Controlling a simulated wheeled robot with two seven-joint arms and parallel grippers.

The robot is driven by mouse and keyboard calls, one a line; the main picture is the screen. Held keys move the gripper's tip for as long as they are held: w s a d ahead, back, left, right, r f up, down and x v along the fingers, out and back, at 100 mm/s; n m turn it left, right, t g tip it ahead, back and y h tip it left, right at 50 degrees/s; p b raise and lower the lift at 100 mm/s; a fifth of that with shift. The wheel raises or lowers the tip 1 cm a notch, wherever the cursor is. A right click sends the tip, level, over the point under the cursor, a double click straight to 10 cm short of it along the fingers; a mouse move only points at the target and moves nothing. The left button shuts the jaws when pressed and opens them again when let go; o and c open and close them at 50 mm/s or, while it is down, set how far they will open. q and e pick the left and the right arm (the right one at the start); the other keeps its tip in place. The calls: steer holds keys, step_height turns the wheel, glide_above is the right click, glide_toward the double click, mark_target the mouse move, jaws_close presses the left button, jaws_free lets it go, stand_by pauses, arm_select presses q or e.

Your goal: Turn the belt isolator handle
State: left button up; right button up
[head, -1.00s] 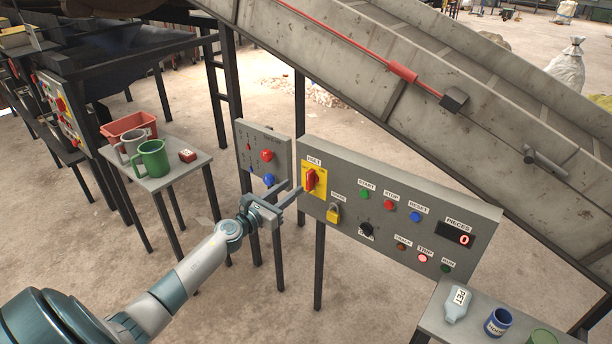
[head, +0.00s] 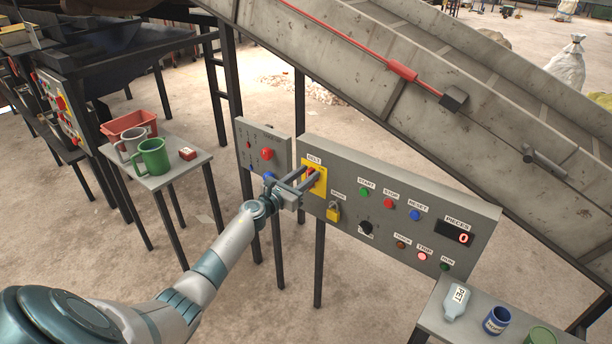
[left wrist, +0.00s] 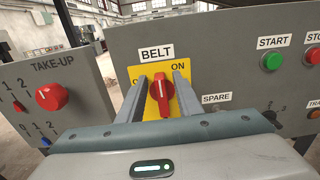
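The belt isolator is a red handle on a yellow plate (head: 320,182) labelled BELT, at the left end of the grey control panel (head: 350,185). In the left wrist view the red handle (left wrist: 162,92) stands upright, with ON at upper right of the plate. My left gripper (head: 302,180) is at the plate, its two fingers on either side of the handle. The left wrist view shows the fingers (left wrist: 161,98) apart, with narrow gaps seen beside the handle. In the head view the fingers partly hide the handle. My right gripper is not in view.
A TAKE-UP panel (left wrist: 45,100) with red and blue knobs stands close on the left. A yellow padlock (head: 334,212) hangs below the isolator. A side table (head: 165,178) with mugs is at left, another (head: 435,318) at lower right. The conveyor slopes behind the panel.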

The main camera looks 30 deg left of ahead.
arm_select(q)
steer(key=shift+c, duration=0.3)
jaws_close()
steer(key=shift+a, duration=0.1)
steer(key=a+f+n, duration=0.1)
steer(key=n, duration=0.5)
steer(key=n+b, duration=0.1)
steer(key=n, duration=0.5)
steer(key=a+f+n+b, duration=0.1)
steer(key=n, duration=0.5)
steer(key=shift+w+a+f, duration=0.1)
steer(key=shift+a+f, duration=0.2)
steer(key=shift+f, duration=0.05)
